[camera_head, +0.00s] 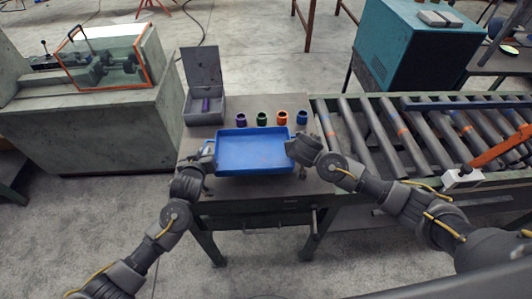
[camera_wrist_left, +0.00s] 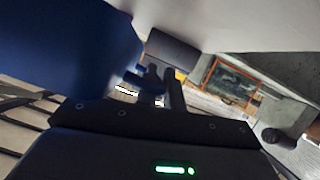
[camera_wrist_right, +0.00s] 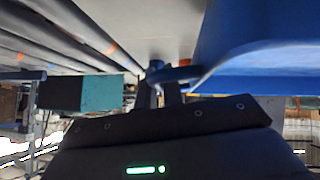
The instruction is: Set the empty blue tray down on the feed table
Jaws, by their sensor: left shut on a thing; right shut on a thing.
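The blue tray (camera_head: 252,152) is empty and looks level at the front part of the feed table (camera_head: 225,198). I cannot tell whether its underside touches the table top. My left gripper (camera_head: 208,160) is shut on the tray's left end; in the left wrist view its fingers (camera_wrist_left: 168,88) close around a small blue handle beside the tray wall (camera_wrist_left: 70,50). My right gripper (camera_head: 294,146) is shut on the tray's right end; the right wrist view shows its fingers (camera_wrist_right: 165,88) at the blue handle. The tray wall (camera_wrist_right: 260,40) fills the upper right there.
Behind the tray stand several small coloured cups: purple (camera_head: 241,120), green (camera_head: 262,119), orange (camera_head: 282,118) and blue (camera_head: 302,117). An open grey box (camera_head: 205,108) is at the back left. A roller conveyor (camera_head: 400,135) adjoins the table's right side.

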